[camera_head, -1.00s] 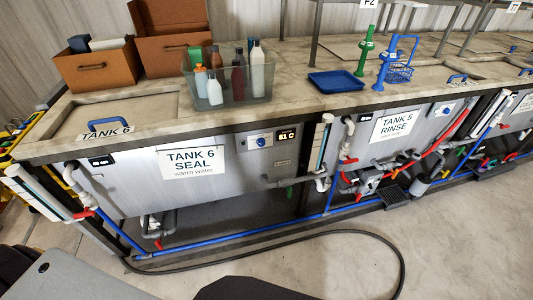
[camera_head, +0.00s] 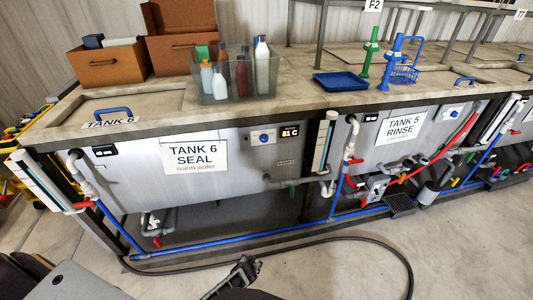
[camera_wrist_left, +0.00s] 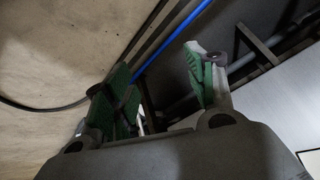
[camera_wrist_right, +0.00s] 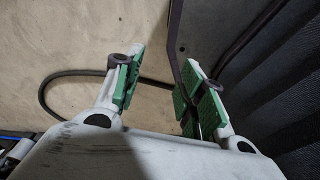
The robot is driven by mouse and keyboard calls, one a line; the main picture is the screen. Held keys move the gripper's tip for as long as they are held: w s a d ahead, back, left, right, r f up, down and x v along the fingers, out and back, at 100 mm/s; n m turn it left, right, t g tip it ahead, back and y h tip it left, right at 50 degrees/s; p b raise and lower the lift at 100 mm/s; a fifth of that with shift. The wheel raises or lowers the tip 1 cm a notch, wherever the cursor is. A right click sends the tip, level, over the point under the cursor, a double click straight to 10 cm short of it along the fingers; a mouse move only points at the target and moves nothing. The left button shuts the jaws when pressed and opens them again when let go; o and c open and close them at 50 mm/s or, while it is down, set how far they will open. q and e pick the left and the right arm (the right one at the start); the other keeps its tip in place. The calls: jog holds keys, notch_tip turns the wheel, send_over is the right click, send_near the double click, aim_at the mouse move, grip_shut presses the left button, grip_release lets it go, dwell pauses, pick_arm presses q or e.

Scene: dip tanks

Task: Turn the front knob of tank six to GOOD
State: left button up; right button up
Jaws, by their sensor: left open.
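Tank six's grey front panel (camera_head: 215,185) carries a white sign (camera_head: 194,157) reading TANK 6 SEAL, warm water. Its front knob (camera_head: 264,138) is a small blue dial on a pale plate, right of the sign. The knob's markings and pointer are too small to read. A display (camera_head: 289,132) beside it reads 81 C. My left gripper (camera_head: 243,268) is low at the bottom of the head view, below and well apart from the knob. In the left wrist view its green-padded fingers (camera_wrist_left: 160,80) are spread and empty. My right gripper (camera_wrist_right: 167,88) is open and empty over floor.
A white pipe and gauge strip (camera_head: 323,145) stand right of the display. A blue pipe (camera_head: 250,238) runs low along the tanks. A black hose (camera_head: 395,252) curves over the floor. A bin of bottles (camera_head: 236,80) sits above tank six. Space before the knob is clear.

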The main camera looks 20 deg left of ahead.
pick_arm(q)
jog(key=w+r+n+t+y+b, duration=0.4)
jog(key=w+r+b, duration=0.4)
jog(key=w+r, duration=1.2)
jog(key=w+r+n+t+y+b, duration=0.1)
jog(key=w+r+n+t+b, duration=0.1)
jog(key=r, duration=0.8)
jog(key=w+r+n+t+y+b, duration=0.2)
jog(key=w+r+n+t+b, duration=0.1)
jog(key=w+r, duration=0.4)
notch_tip(320, 180, up, 3)
jog(key=shift+a+r+n+b, duration=0.2)
jog(key=shift+a+n+b, duration=0.15)
jog(key=shift+b, duration=0.2)
pick_arm(e)
jog(key=w+f, duration=0.7)
jog(key=w, duration=0.2)
jog(key=shift+w+a+f+t, duration=0.2)
jog(key=shift+a+f+t, duration=0.1)
jog(key=shift+t, duration=0.1)
pick_arm(q)
jog(key=shift+w+a, duration=0.1)
